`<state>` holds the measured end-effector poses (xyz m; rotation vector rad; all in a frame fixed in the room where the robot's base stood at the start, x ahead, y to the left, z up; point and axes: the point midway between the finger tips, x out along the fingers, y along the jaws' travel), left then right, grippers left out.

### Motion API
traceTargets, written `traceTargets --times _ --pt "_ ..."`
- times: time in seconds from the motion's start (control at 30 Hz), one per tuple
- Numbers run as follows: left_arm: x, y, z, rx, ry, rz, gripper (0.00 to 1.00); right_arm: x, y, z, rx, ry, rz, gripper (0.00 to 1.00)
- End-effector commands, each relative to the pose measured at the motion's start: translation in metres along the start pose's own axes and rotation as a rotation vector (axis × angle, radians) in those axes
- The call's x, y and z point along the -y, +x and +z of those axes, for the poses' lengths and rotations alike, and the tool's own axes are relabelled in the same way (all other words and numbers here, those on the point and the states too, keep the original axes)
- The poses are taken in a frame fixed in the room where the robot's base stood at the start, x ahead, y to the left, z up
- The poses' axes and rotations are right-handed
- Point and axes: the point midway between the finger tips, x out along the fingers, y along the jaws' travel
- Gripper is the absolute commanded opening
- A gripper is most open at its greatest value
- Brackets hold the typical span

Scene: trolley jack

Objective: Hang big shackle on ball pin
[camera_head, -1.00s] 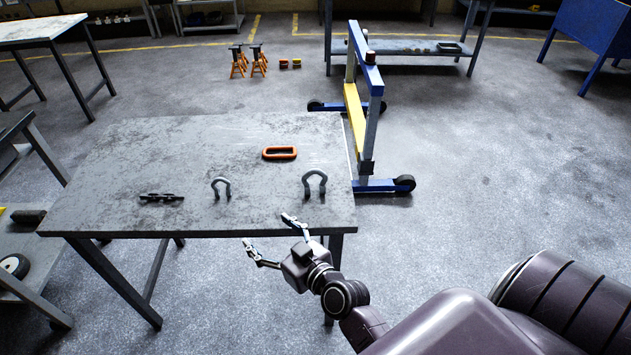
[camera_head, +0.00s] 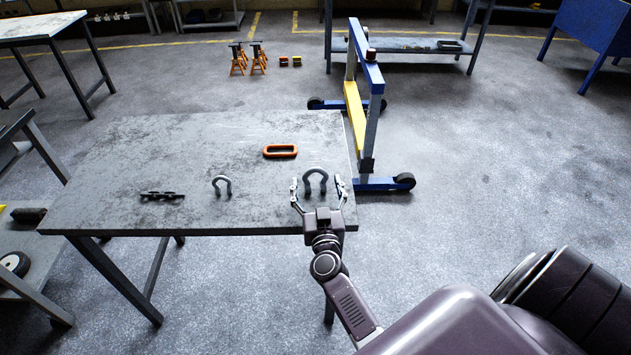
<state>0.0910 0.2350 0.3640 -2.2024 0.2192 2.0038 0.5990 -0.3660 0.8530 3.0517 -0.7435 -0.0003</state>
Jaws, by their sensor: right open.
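The big shackle (camera_head: 316,176) is a dark grey U-shaped piece standing on the metal table near its right front edge, with its bow upward. My right gripper (camera_head: 317,186) is open, with one finger at the left and one at the right of the big shackle. Whether the fingers touch it I cannot tell. The smaller shackle (camera_head: 222,184) stands on the table to the left. A blue and yellow wheeled frame (camera_head: 367,65) stands just beyond the table's right side, with small knobs on its top beam. I cannot tell for sure which part is the ball pin. My left gripper does not show.
The metal table (camera_head: 120,215) also bears an orange oblong link (camera_head: 280,151) and a dark chain-like piece (camera_head: 162,195). Orange jack stands (camera_head: 238,62) stand on the floor behind. The floor right of the wheeled frame is clear.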

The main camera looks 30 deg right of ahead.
Motion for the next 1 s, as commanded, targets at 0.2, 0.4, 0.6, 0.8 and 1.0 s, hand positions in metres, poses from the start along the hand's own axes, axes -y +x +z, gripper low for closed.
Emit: traceTargets --times 0.2,0.4,0.6,0.8,1.0 --pt "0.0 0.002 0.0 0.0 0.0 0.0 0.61 0.0 0.025 0.0 -0.001 0.0 -0.001 0.73" --pt "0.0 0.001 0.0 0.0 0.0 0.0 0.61 0.0 0.027 0.0 0.0 0.001 -0.002 0.73" --pt "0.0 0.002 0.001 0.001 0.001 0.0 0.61 0.0 0.026 0.0 0.0 0.001 -0.002 0.55" --pt "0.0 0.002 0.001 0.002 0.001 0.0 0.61 0.0 0.026 0.0 0.0 0.001 -0.002 0.33" --pt "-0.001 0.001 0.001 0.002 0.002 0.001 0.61 0.0 0.027 -0.002 -0.003 0.001 -0.001 0.14"
